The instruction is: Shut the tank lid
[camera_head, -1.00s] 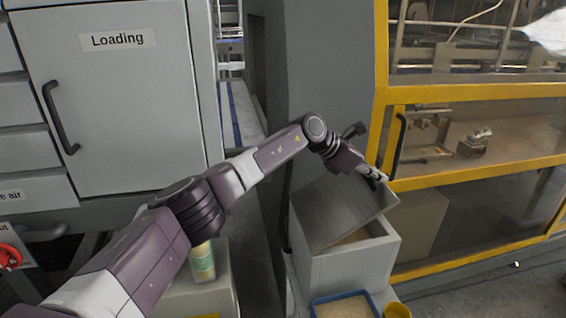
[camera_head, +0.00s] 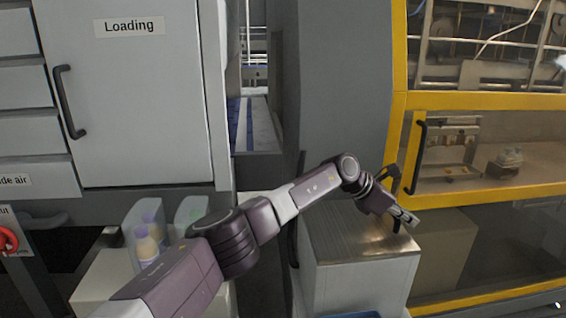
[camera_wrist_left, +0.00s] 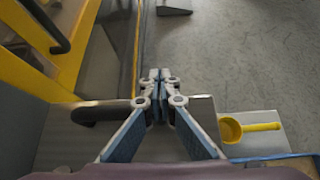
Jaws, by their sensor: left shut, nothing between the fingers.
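The tank (camera_head: 365,288) is a pale grey box standing against the grey column. Its brushed metal lid (camera_head: 340,237) lies flat across the top in the head view, and no opening shows under it. My left gripper (camera_head: 410,221) is over the lid's right side, near its edge, shut and empty. I cannot tell if it touches the lid. In the left wrist view its fingertips (camera_wrist_left: 160,77) are together with nothing between them. My forearm and wrist hide part of the lid's back. My right gripper is not in view.
A yellow-framed guard door with a black handle (camera_head: 419,155) stands close behind and right of my gripper. A yellow scoop (camera_wrist_left: 250,127) and a blue rim (camera_wrist_left: 275,158) show in the wrist view. Clear bins with bottles (camera_head: 147,245) stand at left. Floor is free at right.

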